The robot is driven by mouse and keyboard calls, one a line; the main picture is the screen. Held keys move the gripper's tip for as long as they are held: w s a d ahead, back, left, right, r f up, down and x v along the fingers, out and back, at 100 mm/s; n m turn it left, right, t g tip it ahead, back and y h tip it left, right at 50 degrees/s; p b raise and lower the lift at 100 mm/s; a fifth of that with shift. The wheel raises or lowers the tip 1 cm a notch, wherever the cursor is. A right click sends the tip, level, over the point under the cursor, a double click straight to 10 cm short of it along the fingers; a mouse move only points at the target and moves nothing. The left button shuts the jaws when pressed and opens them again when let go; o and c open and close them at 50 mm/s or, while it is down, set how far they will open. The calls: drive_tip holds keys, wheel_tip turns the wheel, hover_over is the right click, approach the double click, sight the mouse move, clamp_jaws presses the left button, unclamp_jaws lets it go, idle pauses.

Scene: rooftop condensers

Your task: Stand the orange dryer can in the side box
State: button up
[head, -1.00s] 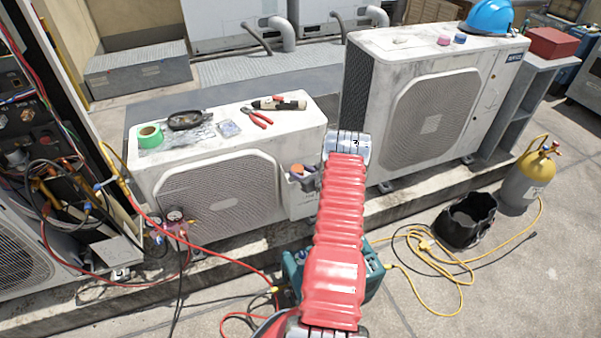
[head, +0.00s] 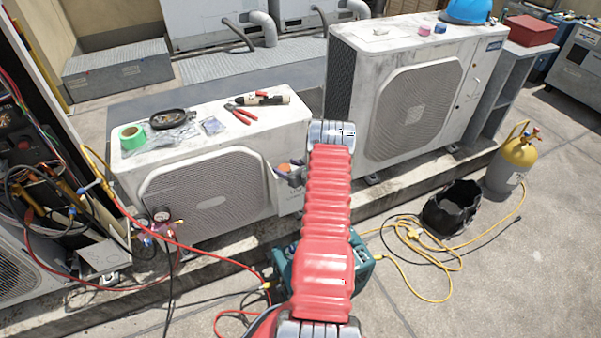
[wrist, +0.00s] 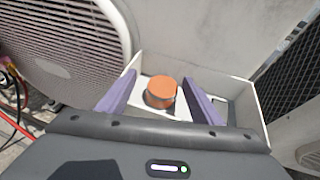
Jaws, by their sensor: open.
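The orange dryer can (wrist: 161,92) shows its round orange top in the wrist view, upright inside the white side box (wrist: 235,92). My gripper (wrist: 160,79) is open, with one purple finger on each side of the can. The can's lower part and the box floor are mostly hidden. In the head view the side box (head: 288,200) hangs at the right end of the low condenser, partly behind my arm.
The low condenser (head: 205,190) carries green tape (head: 131,137), red pliers (head: 241,114) and other small items on top. A taller condenser (head: 415,100) stands close on the right.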

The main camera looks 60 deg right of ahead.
drive_tip(key=v, duration=1.2)
drive_tip(key=shift+d, duration=0.2)
drive_tip(key=shift+s, duration=0.1)
idle(0.4)
